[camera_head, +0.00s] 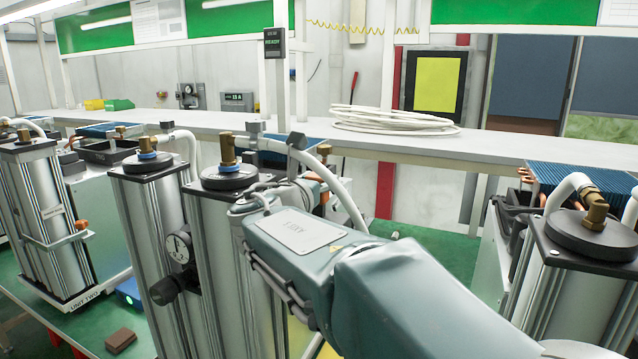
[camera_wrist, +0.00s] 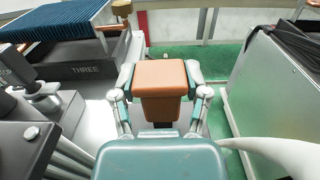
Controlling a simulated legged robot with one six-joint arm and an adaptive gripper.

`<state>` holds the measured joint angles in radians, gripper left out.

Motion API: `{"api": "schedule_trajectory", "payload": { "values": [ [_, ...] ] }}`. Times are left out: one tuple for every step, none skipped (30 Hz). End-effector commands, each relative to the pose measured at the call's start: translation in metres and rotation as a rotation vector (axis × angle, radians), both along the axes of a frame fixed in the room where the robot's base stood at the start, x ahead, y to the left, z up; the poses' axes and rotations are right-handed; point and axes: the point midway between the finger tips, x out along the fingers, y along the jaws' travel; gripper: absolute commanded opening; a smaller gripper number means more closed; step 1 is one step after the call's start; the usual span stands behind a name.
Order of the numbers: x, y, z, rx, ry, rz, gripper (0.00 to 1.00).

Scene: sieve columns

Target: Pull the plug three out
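The orange-brown plug (camera_wrist: 160,75) sits in the middle of the wrist view, beside the unit marked THREE (camera_wrist: 85,69). It is a squared block with a narrower lower part and something dark beneath it. My gripper (camera_wrist: 160,84) has one finger on each side of the plug, and both fingers appear to touch it. Whether the plug is still seated in its socket cannot be seen.
A grey metal box (camera_wrist: 275,95) stands to the right in the wrist view. A white hose (camera_wrist: 280,152) crosses the lower right. In the head view, unit two (camera_head: 40,220) with an orange plug (camera_head: 82,225) stands left. A brown block (camera_head: 120,340) lies on the green surface.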

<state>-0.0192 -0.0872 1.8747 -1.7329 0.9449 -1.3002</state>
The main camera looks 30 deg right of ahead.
Motion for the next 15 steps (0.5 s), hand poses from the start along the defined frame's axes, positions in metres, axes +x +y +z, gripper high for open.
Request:
{"api": "schedule_trajectory", "payload": {
  "values": [
    [0.0009,0.001,-0.0006,0.0,0.002,0.004,0.78],
    [0.0008,0.0009,-0.0006,0.0,0.002,0.004,0.91],
    [0.0007,0.0008,-0.0007,0.0,0.002,0.004,1.0],
    [0.0007,0.0008,-0.0006,0.0,0.001,0.003,1.0],
    [0.0006,0.0007,-0.0006,0.0,0.001,0.003,1.0],
    [0.0006,0.0006,-0.0006,0.0,0.001,0.002,1.0],
    [0.0005,0.0005,-0.0006,0.0,0.001,0.002,1.0],
    [0.0004,0.0004,-0.0006,0.0,0.001,0.002,1.0],
    [0.0003,0.0004,-0.0006,0.0,0.001,0.002,1.0],
    [0.0003,0.0004,-0.0006,0.0,0.001,0.001,1.0],
    [0.0003,0.0003,-0.0005,0.0,0.001,0.001,1.0],
    [0.0003,0.0002,-0.0005,0.0,0.001,0.001,1.0],
    [0.0002,0.0002,-0.0005,0.0,0.001,0.001,1.0],
    [0.0002,0.0002,-0.0005,0.0,0.001,0.001,1.0],
    [0.0001,0.0004,-0.0005,0.001,0.001,0.001,1.0]
  ]
}}
